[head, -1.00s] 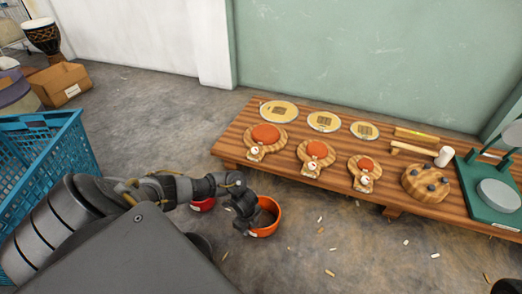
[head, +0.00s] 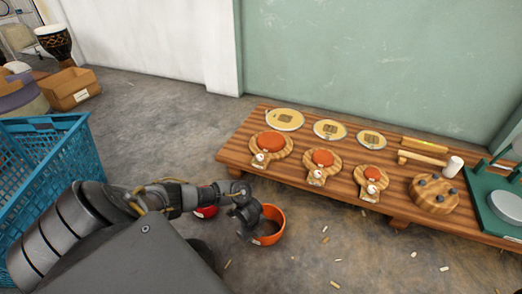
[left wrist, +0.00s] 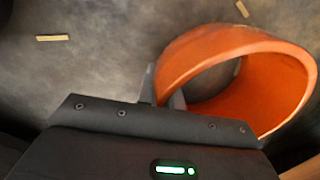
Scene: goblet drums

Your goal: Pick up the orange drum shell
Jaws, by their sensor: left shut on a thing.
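The orange drum shell (head: 279,231) is an open, hollow ring-like body in front of the low wooden bench in the head view. My left gripper (head: 256,224) is at its left side, shut on its wall. In the left wrist view the shell (left wrist: 285,75) fills the right side, its wall between the finger tips (left wrist: 165,92). Part of the shell is hidden behind the gripper. I cannot tell whether it touches the floor or is slightly above it. My right gripper is not in view.
A red object (head: 206,212) shows partly behind my left arm. The wooden bench (head: 231,158) holds several round boards, discs and a green stand (head: 490,225). A blue basket (head: 45,150) stands at left.

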